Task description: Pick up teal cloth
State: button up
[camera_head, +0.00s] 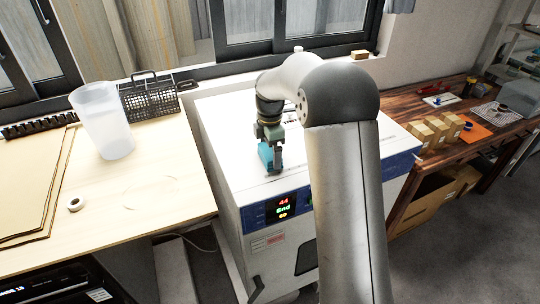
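My gripper (271,160) points down over the white top of the drying oven (233,128), near its front left part. A small bright teal patch, which looks like the teal cloth (265,155), shows right at the fingers, on their left side. Part of it is hidden by the gripper. The fingers are small in this view, and I cannot tell whether they are open or shut on it, or whether the cloth touches the oven top.
My arm hides the oven's right part. To the left, a pale table holds a translucent cup (103,122), a black wire basket (150,101) and a tape roll (76,204). A brown table on the right holds several small boxes (435,130). A window stands behind.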

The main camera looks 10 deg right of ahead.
jog(key=c, duration=0.4)
jog(key=shift+r, duration=0.65)
jog(key=s+a+r+b, duration=0.1)
jog(key=s+a+r, duration=0.1)
jog(key=s+r, duration=0.4)
jog(key=s+a+r+b, duration=0.2)
jog(key=s+a+r, duration=0.1)
jog(key=s+r, duration=0.2)
jog(key=shift+s+a+r, duration=0.35)
jog(key=shift+s, duration=0.55)
jog(key=shift+o, duration=0.4)
jog(key=shift+w, duration=0.1)
